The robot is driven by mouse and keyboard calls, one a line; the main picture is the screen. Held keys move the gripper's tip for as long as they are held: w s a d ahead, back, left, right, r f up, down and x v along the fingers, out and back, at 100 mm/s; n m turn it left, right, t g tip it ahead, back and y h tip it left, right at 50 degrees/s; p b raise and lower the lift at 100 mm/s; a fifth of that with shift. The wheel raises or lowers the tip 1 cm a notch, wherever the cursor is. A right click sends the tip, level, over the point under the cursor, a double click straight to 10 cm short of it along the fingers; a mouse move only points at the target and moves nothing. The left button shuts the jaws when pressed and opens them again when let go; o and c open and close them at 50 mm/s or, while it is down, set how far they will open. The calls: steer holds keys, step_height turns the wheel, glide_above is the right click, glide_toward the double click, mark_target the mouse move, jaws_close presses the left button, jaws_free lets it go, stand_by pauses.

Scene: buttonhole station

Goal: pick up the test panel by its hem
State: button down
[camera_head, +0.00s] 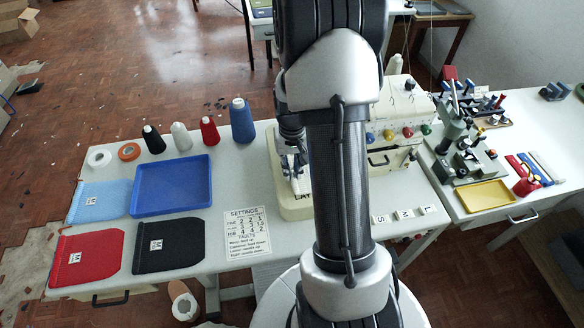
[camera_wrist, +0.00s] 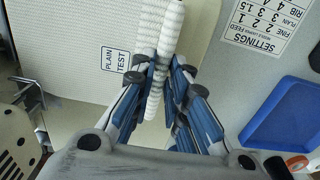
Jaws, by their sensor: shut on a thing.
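The test panel (camera_wrist: 60,55) is a cream textured cloth with a "PLAIN TEST" label (camera_wrist: 115,61), seen in the wrist view. Its thick white ribbed hem (camera_wrist: 170,30) runs down between the fingers. My gripper (camera_wrist: 165,88) is shut on this hem, with blue fingers on both sides of it. The panel spreads out to the left and behind the fingers. In the head view my arm covers much of the middle, and my gripper (camera_head: 292,165) shows in front of the cream machine (camera_head: 298,208). I cannot make out the panel clearly there.
A settings card (camera_head: 247,233) and an empty blue tray (camera_head: 172,187) lie left of the machine. Light blue (camera_head: 100,202), red (camera_head: 86,256) and black (camera_head: 170,246) panels lie near the tray. Thread cones (camera_head: 242,120) stand behind. A yellow tray (camera_head: 483,196) and tools are at right.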

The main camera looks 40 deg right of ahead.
steer(key=shift+r+p, duration=1.4)
steer(key=shift+r, duration=0.65)
